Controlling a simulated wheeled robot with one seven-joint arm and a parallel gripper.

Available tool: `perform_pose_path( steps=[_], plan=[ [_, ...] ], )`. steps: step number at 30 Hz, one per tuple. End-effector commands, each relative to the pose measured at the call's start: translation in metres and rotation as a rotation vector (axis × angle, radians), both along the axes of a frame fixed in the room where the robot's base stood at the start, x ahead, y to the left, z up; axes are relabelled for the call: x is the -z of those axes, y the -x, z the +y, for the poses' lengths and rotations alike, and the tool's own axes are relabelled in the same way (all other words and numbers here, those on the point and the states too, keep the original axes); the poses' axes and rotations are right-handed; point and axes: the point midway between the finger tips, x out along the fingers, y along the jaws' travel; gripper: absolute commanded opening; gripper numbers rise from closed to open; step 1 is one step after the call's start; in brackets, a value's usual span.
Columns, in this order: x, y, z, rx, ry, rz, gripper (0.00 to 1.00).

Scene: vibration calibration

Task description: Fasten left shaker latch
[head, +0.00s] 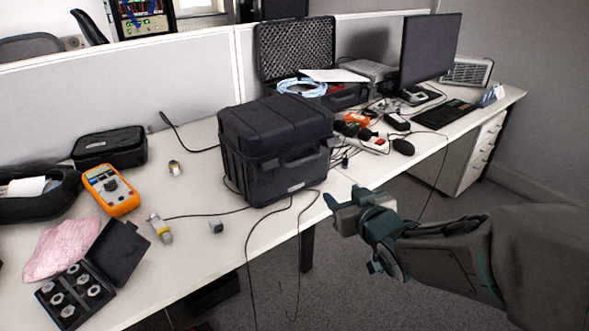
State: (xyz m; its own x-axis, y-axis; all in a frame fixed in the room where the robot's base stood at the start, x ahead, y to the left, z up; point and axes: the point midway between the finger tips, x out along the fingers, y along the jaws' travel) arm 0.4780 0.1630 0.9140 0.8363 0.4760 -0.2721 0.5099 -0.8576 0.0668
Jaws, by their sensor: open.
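The shaker, a black hard case (262,172), stands closed on the white table, with a handle on its front face. Its latches on the front are dark on dark and too small to tell whether they are fastened. My gripper (347,208) is open and empty. It is to the right of the case and nearer to me, by the table's front edge, apart from the case.
Cables (247,240) hang over the front edge of the table (190,255). An orange multimeter (111,190), small sensors and an open black box (118,252) lie at left. Power plugs (376,143), a monitor (430,50) and a keyboard (443,114) are at right.

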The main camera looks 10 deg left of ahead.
Motion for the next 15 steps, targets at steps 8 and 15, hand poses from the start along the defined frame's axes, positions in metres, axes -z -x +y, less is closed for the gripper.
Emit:
perform_pose_path(
  steps=[8,15],
  plan=[
    [0.018,0.018,0.059,-0.236,-0.185,-0.149,0.51],
    [0.012,0.022,0.071,-0.285,-0.228,-0.174,0.51]
  ],
)
